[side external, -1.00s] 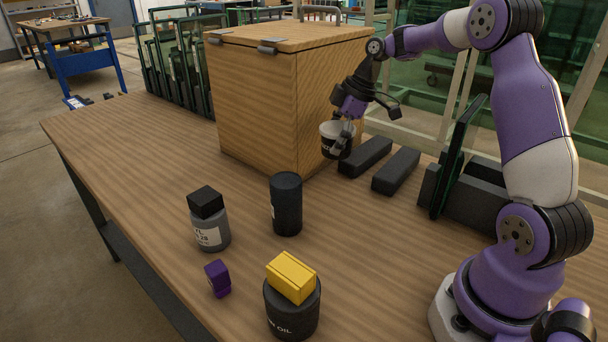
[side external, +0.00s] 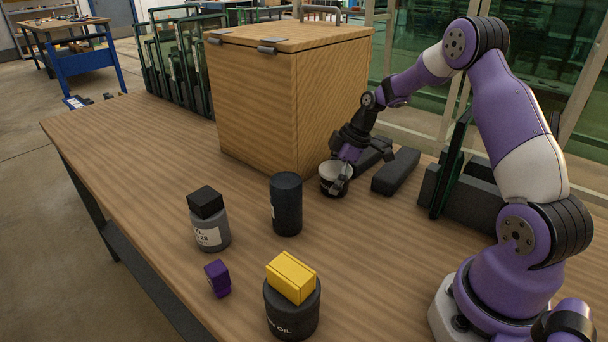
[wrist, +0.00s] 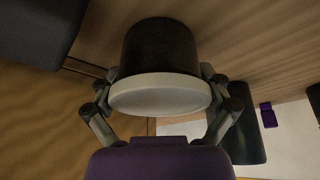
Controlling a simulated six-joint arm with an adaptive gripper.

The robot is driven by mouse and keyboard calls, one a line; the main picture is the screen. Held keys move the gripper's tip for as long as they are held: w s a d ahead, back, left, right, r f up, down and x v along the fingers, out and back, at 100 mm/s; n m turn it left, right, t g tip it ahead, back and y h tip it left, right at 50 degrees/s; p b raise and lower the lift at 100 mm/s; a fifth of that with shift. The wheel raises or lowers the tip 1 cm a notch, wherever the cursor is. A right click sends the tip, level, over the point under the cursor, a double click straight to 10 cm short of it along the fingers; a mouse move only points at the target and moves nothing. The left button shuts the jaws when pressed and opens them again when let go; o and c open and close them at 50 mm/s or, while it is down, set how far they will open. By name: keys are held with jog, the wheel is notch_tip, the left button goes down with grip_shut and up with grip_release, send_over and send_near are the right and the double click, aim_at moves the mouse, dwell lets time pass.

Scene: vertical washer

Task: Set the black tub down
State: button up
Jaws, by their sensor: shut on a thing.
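The black tub (side external: 331,188) has a white rim and stands close in front of the wooden box's right-hand corner. My gripper (side external: 341,179) is shut on the tub from behind and the right, tilted downward. In the wrist view, the tub (wrist: 160,45) sits between both fingers, with its pale top toward the palm. The tub is at or just above the table top; I cannot tell whether its base touches. Part of its side is hidden by a finger.
The hinged wooden box (side external: 262,100) stands just left of the tub. Dark blocks (side external: 396,171) lie to its right. A black cylinder (side external: 286,205), a grey bottle (side external: 209,222), a purple block (side external: 217,278) and a yellow block (side external: 291,277) on a dark tub are nearer the camera.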

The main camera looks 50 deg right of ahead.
jog(key=o, duration=0.9)
jog(key=v, duration=1.2)
jog(key=shift+w+a, duration=0.1)
jog(key=s+a+r+m+h, duration=0.1)
jog(key=s+a+r+m, duration=0.2)
jog(key=a+r, duration=0.5)
jog(key=s+a+f+m, duration=0.1)
jog(key=s+a+m, duration=0.1)
jog(key=s+a, duration=0.1)
jog(key=s+a+m+t+h, duration=0.1)
jog(key=s+a+m, duration=0.1)
jog(key=s, duration=0.2)
jog(key=s+a+f+m+t+h, duration=0.1)
jog(key=s+a+m, duration=0.1)
jog(key=s+a, duration=0.1)
jog(key=shift+s+a+f, duration=0.3)
jog(key=shift+s, duration=0.05)
